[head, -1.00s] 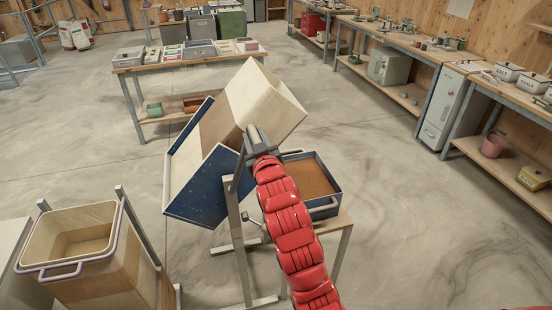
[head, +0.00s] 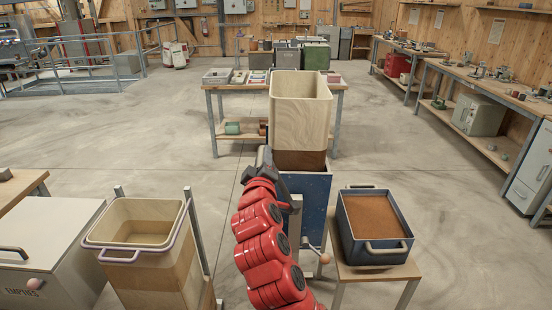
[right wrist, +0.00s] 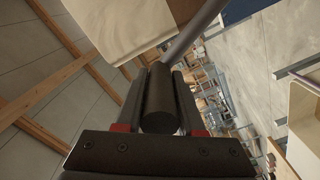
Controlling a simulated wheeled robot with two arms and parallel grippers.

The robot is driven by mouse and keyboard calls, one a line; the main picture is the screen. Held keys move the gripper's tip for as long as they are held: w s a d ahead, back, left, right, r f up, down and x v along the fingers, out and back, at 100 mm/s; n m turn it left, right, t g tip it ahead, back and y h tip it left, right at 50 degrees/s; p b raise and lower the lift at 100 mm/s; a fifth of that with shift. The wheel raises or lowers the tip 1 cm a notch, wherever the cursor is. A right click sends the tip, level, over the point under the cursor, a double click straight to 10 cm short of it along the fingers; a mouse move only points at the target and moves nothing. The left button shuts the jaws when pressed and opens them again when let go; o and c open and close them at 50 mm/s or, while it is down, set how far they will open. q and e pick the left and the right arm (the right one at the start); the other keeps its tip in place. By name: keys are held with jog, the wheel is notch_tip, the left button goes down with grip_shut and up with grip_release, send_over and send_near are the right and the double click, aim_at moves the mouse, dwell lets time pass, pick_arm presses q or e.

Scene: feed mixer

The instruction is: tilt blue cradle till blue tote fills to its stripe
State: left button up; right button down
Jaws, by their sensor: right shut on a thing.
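The blue cradle (head: 312,198) stands about upright on its stand and holds a tall pale bin (head: 300,108) with a brown lower band. The blue tote (head: 376,256) stands to its right on a small wooden table. Brown feed (head: 374,216) lies level in the tote, a little below the rim; I cannot make out the stripe. My right gripper (head: 266,158) is at the cradle's left side. In the right wrist view its fingers are shut on a dark round handle grip (right wrist: 160,100) on a grey bar. My left gripper is not in view.
A second pale bin with a lilac rim (head: 140,246) stands at the front left, beside a white chest marked EMPTIES (head: 48,250). A table with trays (head: 225,86) stands behind the cradle. A long bench (head: 470,72) runs along the right. The floor between is clear.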

jog(key=shift+a+f, duration=0.3)
jog(key=shift+f, duration=0.1)
jog(key=c, duration=0.5)
grip_release()
jog(key=shift+a, duration=0.2)
jog(key=shift+d, duration=0.15)
